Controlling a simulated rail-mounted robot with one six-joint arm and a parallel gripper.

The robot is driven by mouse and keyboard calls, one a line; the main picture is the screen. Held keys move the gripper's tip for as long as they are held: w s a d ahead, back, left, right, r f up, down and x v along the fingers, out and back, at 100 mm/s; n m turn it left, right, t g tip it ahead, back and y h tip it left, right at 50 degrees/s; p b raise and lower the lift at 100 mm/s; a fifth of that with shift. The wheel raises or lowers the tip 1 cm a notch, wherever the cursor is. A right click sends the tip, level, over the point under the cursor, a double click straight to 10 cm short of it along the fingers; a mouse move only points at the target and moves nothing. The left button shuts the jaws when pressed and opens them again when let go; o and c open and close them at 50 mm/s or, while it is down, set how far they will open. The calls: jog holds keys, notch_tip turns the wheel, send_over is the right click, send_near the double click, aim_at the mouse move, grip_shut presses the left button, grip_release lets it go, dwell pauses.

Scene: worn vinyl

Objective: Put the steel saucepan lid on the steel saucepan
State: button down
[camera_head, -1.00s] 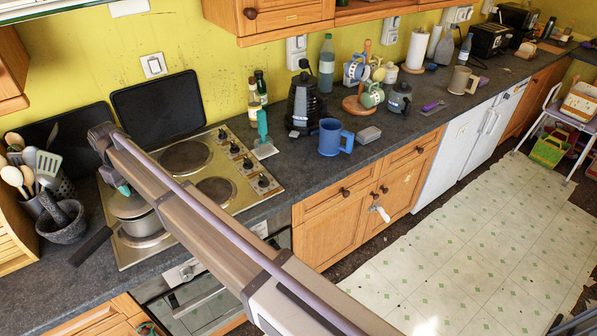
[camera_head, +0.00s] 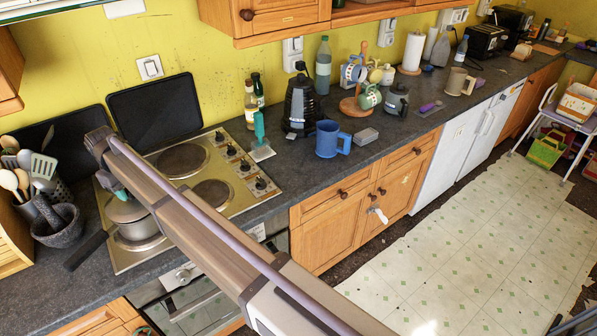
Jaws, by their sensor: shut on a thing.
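The steel saucepan (camera_head: 140,232) stands on the front left part of the hob, its dark handle (camera_head: 87,250) pointing to the lower left. The steel saucepan lid (camera_head: 127,211) is at the top of the saucepan, over its opening. My gripper (camera_head: 118,193) is at the lid's top, shut on it; the fingertips are small and partly hidden by my arm. My arm hides the right side of the lid and saucepan. I cannot tell whether the lid rests fully on the rim.
Bare hotplates (camera_head: 183,161) lie behind and right of the saucepan. A stone mortar (camera_head: 56,226) and a utensil holder (camera_head: 62,192) stand to the left. A teal spatula (camera_head: 260,135), bottles (camera_head: 251,104) and a blue mug (camera_head: 328,139) stand to the right.

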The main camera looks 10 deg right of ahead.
jog(key=shift+f+b, duration=0.6)
dwell(0.3)
jog(key=c, duration=0.7)
grip_release()
jog(key=shift+r, duration=0.1)
jog(key=shift+r+p, duration=3.95)
jog(key=shift+p, duration=0.1)
notch_tip(320, 180, up, 11)
jog(key=p, duration=1)
jog(key=shift+f+p, duration=0.1)
jog(key=shift+p, duration=0.3)
